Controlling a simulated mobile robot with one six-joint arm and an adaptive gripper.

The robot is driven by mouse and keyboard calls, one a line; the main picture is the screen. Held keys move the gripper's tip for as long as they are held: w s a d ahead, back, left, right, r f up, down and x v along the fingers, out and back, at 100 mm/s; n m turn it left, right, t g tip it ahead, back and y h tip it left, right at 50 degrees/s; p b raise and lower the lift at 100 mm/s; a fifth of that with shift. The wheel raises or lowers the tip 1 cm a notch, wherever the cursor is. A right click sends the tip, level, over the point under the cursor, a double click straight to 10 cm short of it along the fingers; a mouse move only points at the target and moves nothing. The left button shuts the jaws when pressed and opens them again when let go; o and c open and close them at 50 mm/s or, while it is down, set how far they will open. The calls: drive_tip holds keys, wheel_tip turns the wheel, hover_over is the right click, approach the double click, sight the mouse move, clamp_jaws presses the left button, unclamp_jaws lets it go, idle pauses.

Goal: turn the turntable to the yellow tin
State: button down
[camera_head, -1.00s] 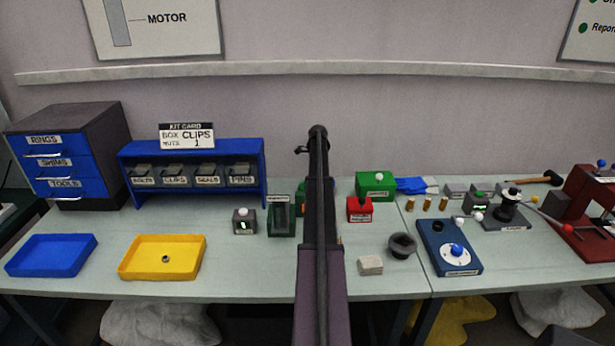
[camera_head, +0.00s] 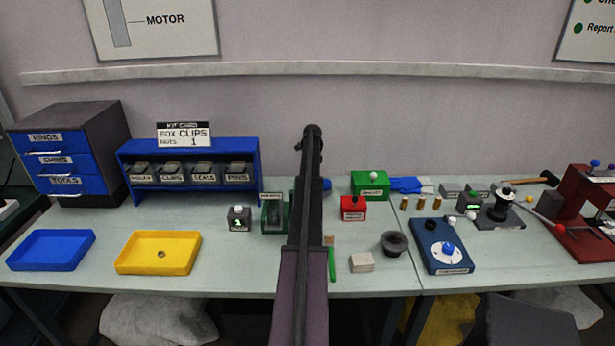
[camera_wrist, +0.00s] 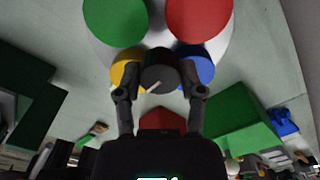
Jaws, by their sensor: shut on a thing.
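In the wrist view, my gripper (camera_wrist: 160,74) is shut on a dark round knob (camera_wrist: 160,78) with a white pointer line. The line points to the lower left. Just beyond the knob is the pale turntable (camera_wrist: 158,30), partly out of frame. It carries a green tin (camera_wrist: 115,20), a red tin (camera_wrist: 198,18), the yellow tin (camera_wrist: 124,70) and a blue tin (camera_wrist: 198,68). The yellow tin is left of the knob and the blue one right of it, both partly covered by my gripper. In the head view my arm hides the gripper and most of the turntable area.
A red box (camera_head: 353,208) and a green box (camera_head: 369,186) stand right of my arm. A dark cup (camera_head: 394,243) and a pale block (camera_head: 361,262) are nearer the front. A yellow tray (camera_head: 158,266) and a blue tray (camera_head: 50,263) lie left.

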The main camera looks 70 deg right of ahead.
drive_tip(key=shift+a, duration=0.15)
drive_tip(key=shift+c, duration=1)
unclamp_jaws()
drive_tip(key=shift+s, duration=0.2)
drive_tip(key=shift+r, duration=0.1)
